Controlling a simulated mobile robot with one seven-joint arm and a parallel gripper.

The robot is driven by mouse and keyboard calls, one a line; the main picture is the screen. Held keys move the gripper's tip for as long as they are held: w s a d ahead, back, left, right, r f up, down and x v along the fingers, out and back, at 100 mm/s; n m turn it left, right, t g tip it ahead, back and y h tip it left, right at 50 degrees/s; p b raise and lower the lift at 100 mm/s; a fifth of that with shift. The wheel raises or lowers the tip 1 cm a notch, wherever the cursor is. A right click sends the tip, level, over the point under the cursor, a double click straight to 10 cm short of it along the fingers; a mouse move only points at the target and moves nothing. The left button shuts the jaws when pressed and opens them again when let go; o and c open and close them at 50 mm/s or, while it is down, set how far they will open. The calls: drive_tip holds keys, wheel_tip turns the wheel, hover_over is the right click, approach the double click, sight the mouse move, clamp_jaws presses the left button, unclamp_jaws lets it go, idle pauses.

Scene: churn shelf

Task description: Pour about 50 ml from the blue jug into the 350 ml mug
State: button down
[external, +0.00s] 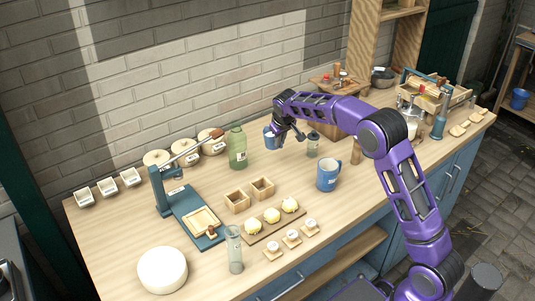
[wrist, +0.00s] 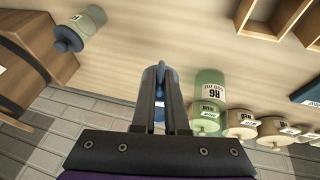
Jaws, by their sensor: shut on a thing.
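A small blue vessel (external: 271,138), apparently the blue jug, is in my gripper (external: 283,132) near the back middle of the counter. My gripper is shut on it; in the wrist view the fingers (wrist: 160,85) close on a narrow blue part (wrist: 161,72), and they hide most of the vessel. I cannot tell whether it touches the counter. A larger blue mug (external: 327,176) with a handle on its right and a pale label stands upright on the counter, right and nearer the camera. Its marking is too small to read. The liquid in both is not visible.
A green bottle (external: 237,148) stands left of my gripper. A small grey-topped jar (external: 312,145) stands between it and the mug. Wooden boxes (external: 262,188) and a board of yellow pieces (external: 272,222) lie in front. The brick wall is close behind.

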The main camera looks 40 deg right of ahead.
wheel_tip(320, 180, up, 6)
drive_tip(key=shift+d+r, duration=0.2)
drive_tip(key=shift+d, duration=0.1)
drive_tip(key=s+d+n+g+y+p, duration=0.1)
drive_tip(key=s+d+n+y+p, duration=0.2)
drive_tip(key=s+d+n, duration=0.65)
drive_tip(key=s+d+n+g+y+p, duration=0.1)
drive_tip(key=s+d+n+y+p, duration=0.3)
drive_tip(key=s+d, duration=0.95)
wheel_tip(320, 180, down, 10)
drive_tip(key=w+d+n, duration=0.1)
drive_tip(key=w+d, duration=0.1)
drive_tip(key=shift+r+g+h, duration=0.2)
drive_tip(key=shift+g+h, duration=0.1)
drive_tip(key=shift+h, duration=0.1)
drive_tip(key=shift+r, duration=0.15)
drive_tip(key=w+a+r+g+h+b, duration=0.1)
drive_tip(key=w+a+r+g+h, duration=0.1)
drive_tip(key=a+r+h, duration=0.4)
drive_tip(key=shift+w+a+r+g+h, duration=0.2)
drive_tip(key=shift+a+g+h, duration=0.3)
drive_tip(key=shift+a+h, duration=0.35)
